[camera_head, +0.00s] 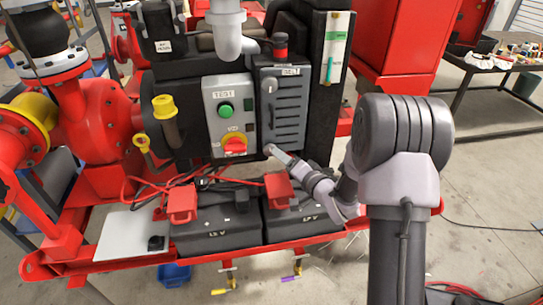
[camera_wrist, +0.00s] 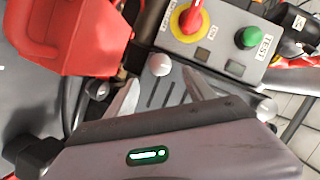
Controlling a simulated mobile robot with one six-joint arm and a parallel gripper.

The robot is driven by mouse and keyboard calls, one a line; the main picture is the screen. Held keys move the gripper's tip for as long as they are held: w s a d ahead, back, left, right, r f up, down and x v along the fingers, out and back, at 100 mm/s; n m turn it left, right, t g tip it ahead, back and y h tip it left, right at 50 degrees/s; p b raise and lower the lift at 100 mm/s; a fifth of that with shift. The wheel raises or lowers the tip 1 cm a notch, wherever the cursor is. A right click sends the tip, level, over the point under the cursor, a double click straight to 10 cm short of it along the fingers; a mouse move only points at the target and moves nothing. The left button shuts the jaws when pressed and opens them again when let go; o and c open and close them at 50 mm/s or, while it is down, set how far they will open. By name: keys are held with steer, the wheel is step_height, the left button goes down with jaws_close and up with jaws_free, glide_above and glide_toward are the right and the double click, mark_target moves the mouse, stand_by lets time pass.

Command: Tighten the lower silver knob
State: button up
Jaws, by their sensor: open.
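The lower silver knob (camera_wrist: 159,64) is a round, pale metal head on the dark grey slotted panel (camera_head: 283,112). In the wrist view it sits just beyond the gap between my fingertips, with a finger to each side; I cannot tell whether either touches it. My gripper (camera_wrist: 160,78) is open and empty. A second silver knob, the upper one (camera_wrist: 265,108), shows at the right in the wrist view, partly behind my gripper body.
Beside the panel is a grey control box (camera_head: 228,117) with a green TEST button (camera_head: 226,110) and a red-yellow rotary switch (camera_head: 235,145). Below are black batteries (camera_head: 215,222) with red terminal covers (camera_head: 183,203) and red cables. A grey pipe (camera_head: 228,30) hangs above.

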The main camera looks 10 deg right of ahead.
mark_target(270, 149)
steer(key=b+x, duration=0.1)
steer(key=x, duration=0.6)
steer(key=shift+w+a+b, duration=0.15)
steer(key=shift+w+b, duration=0.2)
steer(key=shift+f, duration=0.1)
jaws_close()
